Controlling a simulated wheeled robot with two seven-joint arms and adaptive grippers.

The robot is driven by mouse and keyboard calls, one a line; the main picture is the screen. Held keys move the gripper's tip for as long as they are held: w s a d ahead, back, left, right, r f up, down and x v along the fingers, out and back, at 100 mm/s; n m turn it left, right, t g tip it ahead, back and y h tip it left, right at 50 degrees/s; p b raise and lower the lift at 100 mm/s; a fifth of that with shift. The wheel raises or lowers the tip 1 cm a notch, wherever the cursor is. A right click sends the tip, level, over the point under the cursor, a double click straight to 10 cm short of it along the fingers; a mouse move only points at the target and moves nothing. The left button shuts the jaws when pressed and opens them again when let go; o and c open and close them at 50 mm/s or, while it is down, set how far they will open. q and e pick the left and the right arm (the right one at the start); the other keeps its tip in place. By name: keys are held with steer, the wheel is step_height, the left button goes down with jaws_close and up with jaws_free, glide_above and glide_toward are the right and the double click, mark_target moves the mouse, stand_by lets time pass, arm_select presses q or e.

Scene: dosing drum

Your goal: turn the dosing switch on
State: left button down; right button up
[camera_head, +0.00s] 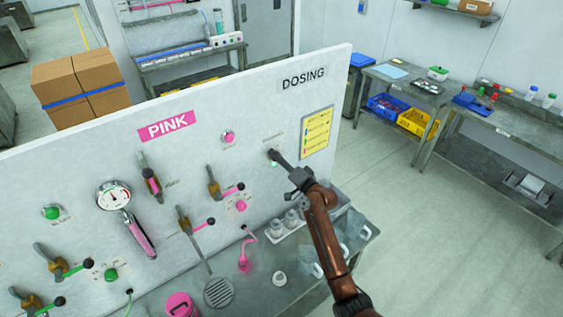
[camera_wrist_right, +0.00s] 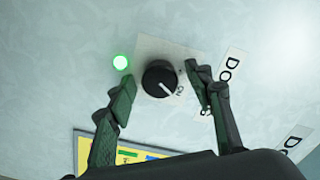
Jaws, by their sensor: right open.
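The dosing switch (camera_wrist_right: 160,79) is a round black knob with a white pointer line on a pale label plate in the right wrist view. A green light (camera_wrist_right: 120,62) glows beside it. My right gripper (camera_wrist_right: 163,92) is open, with one finger on each side of the knob; I cannot tell whether either finger touches it. In the head view my right gripper (camera_head: 279,158) reaches the white panel (camera_head: 240,125) below the DOSING sign (camera_head: 304,79) and mostly hides the knob. My left gripper is not in view.
A yellow notice (camera_head: 316,133) is on the panel to the right of the gripper. Valves, a gauge (camera_head: 114,196) and a pink button (camera_head: 228,137) are to the left. A steel bench (camera_head: 290,262) with bottles and a pink bucket (camera_head: 181,305) stands below. The floor at right is clear.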

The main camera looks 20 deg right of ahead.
steer(key=v, duration=1.2)
steer(key=shift+w, duration=0.1)
